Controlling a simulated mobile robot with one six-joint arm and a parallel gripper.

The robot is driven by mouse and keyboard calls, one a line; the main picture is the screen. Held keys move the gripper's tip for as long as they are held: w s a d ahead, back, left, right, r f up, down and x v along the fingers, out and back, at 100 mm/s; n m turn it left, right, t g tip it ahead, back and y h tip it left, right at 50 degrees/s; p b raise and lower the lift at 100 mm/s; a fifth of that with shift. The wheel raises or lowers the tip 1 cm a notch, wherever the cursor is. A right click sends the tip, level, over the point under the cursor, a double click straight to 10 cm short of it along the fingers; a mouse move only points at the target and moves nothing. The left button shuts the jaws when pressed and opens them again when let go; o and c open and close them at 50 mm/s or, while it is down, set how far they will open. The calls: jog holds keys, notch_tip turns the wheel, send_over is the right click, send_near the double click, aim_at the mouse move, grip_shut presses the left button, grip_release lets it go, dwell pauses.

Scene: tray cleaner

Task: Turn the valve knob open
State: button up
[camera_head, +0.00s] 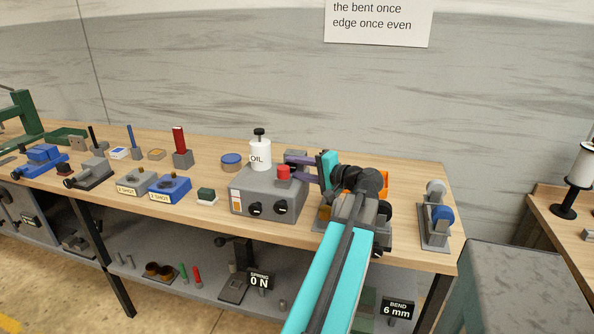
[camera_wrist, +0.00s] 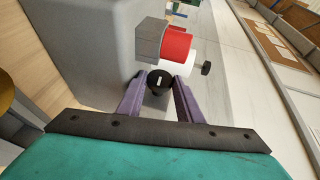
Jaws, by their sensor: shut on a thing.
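The valve knob (camera_wrist: 159,81) is a round black knob with a white mark, seen in the wrist view between the tips of my purple fingers. My gripper (camera_wrist: 160,92) is shut on it, one finger on each side. In the head view my gripper (camera_head: 293,169) reaches leftward at the right end of the grey box (camera_head: 242,190). I cannot make out the held knob there. Two other black knobs, a left one (camera_head: 255,209) and a right one (camera_head: 281,208), are on the box's front, clear of my fingers.
A red cylinder (camera_head: 283,172) is close beside my fingers, and a white oil bottle (camera_head: 260,154) stands at the back of the box. A blue-wheeled device (camera_head: 441,215) stands at the bench's right end. Blue and grey fixtures line the bench to the left.

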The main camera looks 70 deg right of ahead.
jog(key=shift+w, duration=0.15)
jog(key=o, duration=1)
jog(key=shift+a, duration=0.1)
jog(key=shift+o, duration=0.2)
jog(key=shift+f, duration=0.1)
jog(key=shift+f, duration=0.1)
